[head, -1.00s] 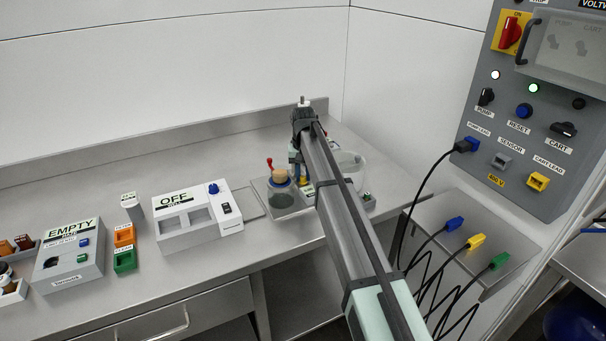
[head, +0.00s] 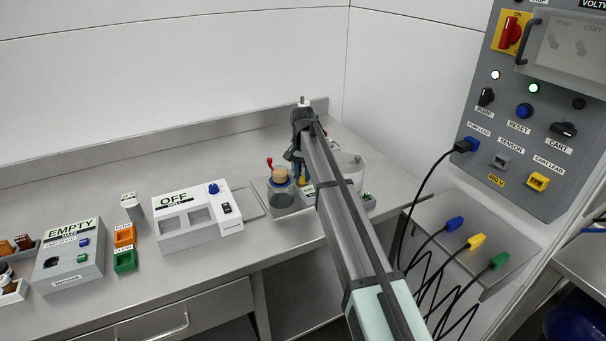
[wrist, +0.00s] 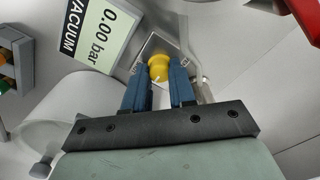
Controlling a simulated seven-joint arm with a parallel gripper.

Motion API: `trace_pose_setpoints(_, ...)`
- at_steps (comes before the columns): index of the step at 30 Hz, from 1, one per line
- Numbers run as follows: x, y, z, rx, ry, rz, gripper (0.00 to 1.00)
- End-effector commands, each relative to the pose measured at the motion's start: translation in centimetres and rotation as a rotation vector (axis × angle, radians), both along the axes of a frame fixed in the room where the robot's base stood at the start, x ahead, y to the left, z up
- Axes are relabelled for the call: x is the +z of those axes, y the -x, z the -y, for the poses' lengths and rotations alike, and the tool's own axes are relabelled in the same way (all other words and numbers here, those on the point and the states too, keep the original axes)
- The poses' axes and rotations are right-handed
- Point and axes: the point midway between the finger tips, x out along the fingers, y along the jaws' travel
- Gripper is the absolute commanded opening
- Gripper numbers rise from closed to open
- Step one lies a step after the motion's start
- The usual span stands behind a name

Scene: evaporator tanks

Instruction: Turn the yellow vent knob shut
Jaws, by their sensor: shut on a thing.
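The yellow vent knob (wrist: 158,68) sits on a small metallic plate in the wrist view and has a pale mark on its face. The two blue fingers of my gripper (wrist: 158,82) are on either side of it, and my gripper is shut on the knob. My arm hides much of that spot.
A display reading 0.00 bar VACUUM (wrist: 97,30) is next to the knob. A clear vessel (head: 350,164) stands right of my arm. A box marked OFF (head: 190,227) is to the left. The control panel (head: 530,110) with cables is at the right.

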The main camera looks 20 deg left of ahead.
Motion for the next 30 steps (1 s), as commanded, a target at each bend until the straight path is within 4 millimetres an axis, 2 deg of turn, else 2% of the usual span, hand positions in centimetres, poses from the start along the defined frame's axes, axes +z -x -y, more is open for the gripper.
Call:
trace_pose_setpoints(6,0.0,0.0,0.0,-0.001,0.000,0.001,0.00)
trace_pose_setpoints(7,0.0,0.0,0.0,-0.001,0.000,0.001,0.26)
trace_pose_setpoints(15,0.0,0.0,0.0,0.000,0.000,0.000,0.51)
trace_pose_setpoints(24,0.3,0.0,0.0,0.001,0.000,0.000,0.51)
trace_pose_setpoints(30,2.6,-0.1,0.0,0.001,-0.001,0.002,0.51)
